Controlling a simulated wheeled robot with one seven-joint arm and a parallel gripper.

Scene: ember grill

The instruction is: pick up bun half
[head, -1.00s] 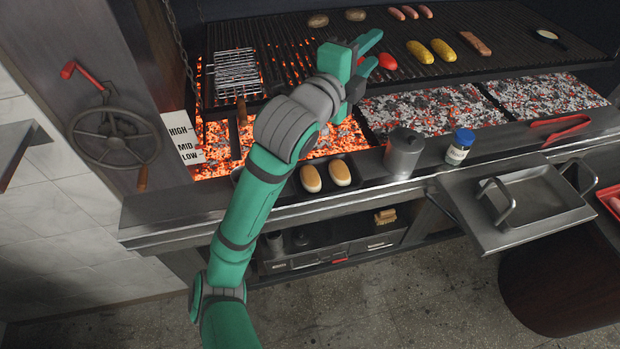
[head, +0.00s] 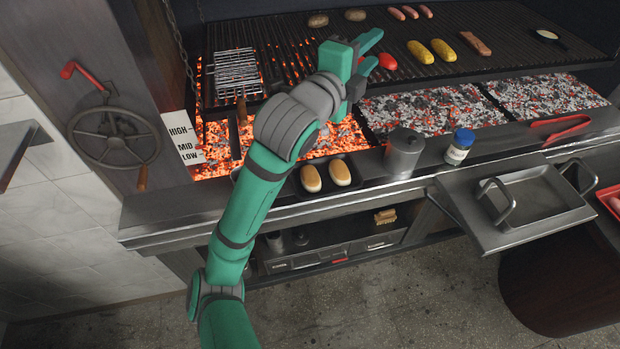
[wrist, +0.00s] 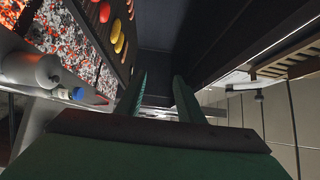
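Two tan, oval bun halves, the left one (head: 311,178) and the right one (head: 340,172), lie side by side on a dark tray (head: 293,184) on the front ledge. My gripper (head: 369,52) is above the grill, farther back and a little right of the bun halves, apart from them. In the wrist view my gripper (wrist: 160,95) has its two green fingers spread with nothing between them. The wrist view does not show the bun halves.
A metal canister (head: 402,154) and a blue-capped jar (head: 460,147) stand right of the tray. Red tongs (head: 561,128) lie farther right. The grill (head: 470,65) holds sausages, yellow corn and a red item (head: 387,62). Hot coals (head: 345,136) glow behind the tray.

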